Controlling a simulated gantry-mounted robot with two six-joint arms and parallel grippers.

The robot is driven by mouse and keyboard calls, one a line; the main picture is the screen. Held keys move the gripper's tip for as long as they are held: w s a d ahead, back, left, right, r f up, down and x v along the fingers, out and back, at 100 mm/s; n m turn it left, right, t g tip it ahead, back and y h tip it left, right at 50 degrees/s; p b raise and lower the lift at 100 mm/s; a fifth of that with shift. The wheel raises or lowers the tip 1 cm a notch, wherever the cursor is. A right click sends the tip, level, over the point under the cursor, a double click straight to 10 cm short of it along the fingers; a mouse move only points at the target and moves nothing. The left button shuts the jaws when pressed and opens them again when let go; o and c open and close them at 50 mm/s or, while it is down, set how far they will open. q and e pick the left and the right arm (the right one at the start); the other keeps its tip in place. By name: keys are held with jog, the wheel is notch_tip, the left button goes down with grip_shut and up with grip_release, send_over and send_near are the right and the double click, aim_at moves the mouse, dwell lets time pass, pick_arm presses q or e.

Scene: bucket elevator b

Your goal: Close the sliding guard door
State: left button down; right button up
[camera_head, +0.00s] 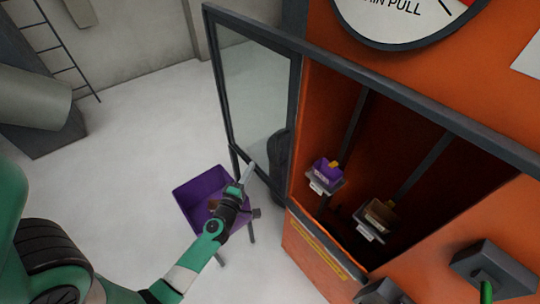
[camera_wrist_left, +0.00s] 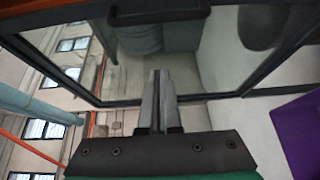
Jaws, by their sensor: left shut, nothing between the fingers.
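The sliding guard door (camera_head: 258,88) is a clear panel in a dark grey frame. It stands off to the left of the orange cabinet's opening (camera_head: 385,150), which is uncovered. My left gripper (camera_head: 249,168) is shut and empty, its fingertips at the lower part of the door frame. In the left wrist view the shut fingers (camera_wrist_left: 158,75) point at the door's panel and lower frame bar (camera_wrist_left: 205,97); I cannot tell whether they touch it. My right gripper is in neither view.
A purple bin (camera_head: 185,199) on legs stands below my left gripper and also shows in the left wrist view (camera_wrist_left: 300,135). Inside the cabinet hang buckets with a purple block (camera_head: 325,171) and a brown block (camera_head: 379,214). A dark rail (camera_head: 400,80) runs above the opening.

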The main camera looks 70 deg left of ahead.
pick_arm(q)
jog(key=w+a+b, duration=0.2)
jog(key=w+a, duration=0.2)
jog(key=w, duration=0.5)
jog(key=shift+r, duration=0.2)
dwell(0.3)
